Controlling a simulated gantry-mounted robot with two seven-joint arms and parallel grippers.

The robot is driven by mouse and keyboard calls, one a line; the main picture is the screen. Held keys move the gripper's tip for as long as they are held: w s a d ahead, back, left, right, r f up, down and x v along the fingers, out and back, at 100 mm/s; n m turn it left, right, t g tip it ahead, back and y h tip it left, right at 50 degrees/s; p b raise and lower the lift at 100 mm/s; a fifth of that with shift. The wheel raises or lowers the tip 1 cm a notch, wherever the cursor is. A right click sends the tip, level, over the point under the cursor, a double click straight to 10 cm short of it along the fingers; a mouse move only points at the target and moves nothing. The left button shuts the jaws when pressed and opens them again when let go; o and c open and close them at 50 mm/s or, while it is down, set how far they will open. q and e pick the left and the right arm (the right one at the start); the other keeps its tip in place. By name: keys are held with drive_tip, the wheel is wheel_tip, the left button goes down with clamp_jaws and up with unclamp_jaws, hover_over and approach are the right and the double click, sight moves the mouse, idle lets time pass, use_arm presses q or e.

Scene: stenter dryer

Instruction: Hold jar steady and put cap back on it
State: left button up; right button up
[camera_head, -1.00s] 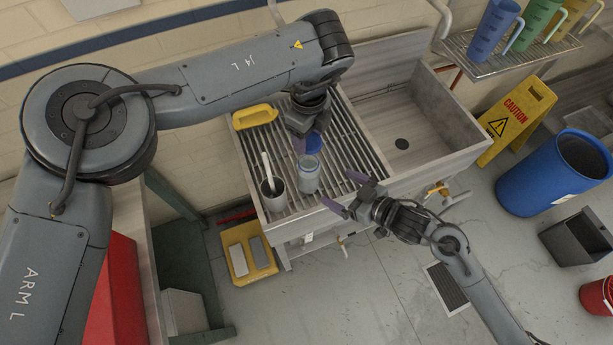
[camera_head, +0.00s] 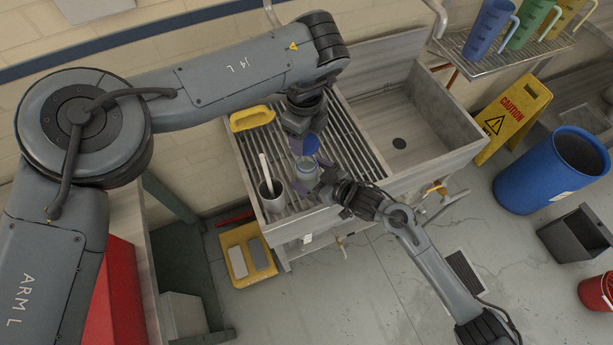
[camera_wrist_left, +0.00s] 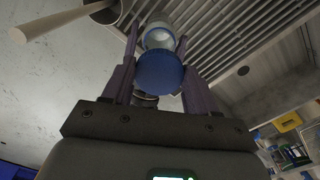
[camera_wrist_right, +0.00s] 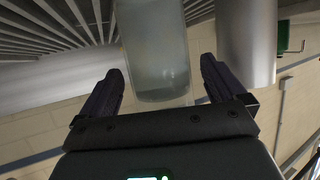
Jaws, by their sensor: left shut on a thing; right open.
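The clear jar (camera_head: 306,171) stands on the slatted drainboard of the sink. My left gripper (camera_head: 304,148) is shut on the blue cap (camera_head: 312,143), just behind the jar in the head view. In the left wrist view the cap (camera_wrist_left: 160,73) sits between the fingers, with the open-topped jar (camera_wrist_left: 158,35) beyond it, the cap overlapping its lower edge in the picture. My right gripper (camera_head: 322,181) is open at the jar's front. In the right wrist view the jar (camera_wrist_right: 155,50) lies between the spread fingers, with a gap at the right finger.
A metal canister (camera_head: 271,198) with a pale stick stands left of the jar, close by. A yellow object (camera_head: 252,119) lies at the drainboard's back left. The sink basin (camera_head: 395,130) to the right is empty.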

drive_tip(key=shift+w+a+f, duration=0.2)
drive_tip(key=shift+w+a, duration=0.15)
drive_tip(key=shift+a, duration=0.1)
drive_tip(key=c, duration=1.5)
use_arm(q)
drive_tip(key=shift+f, duration=2.45)
drive_tip(key=shift+f, duration=0.15)
drive_tip(key=shift+f, duration=0.75)
drive_tip(key=shift+f, duration=0.55)
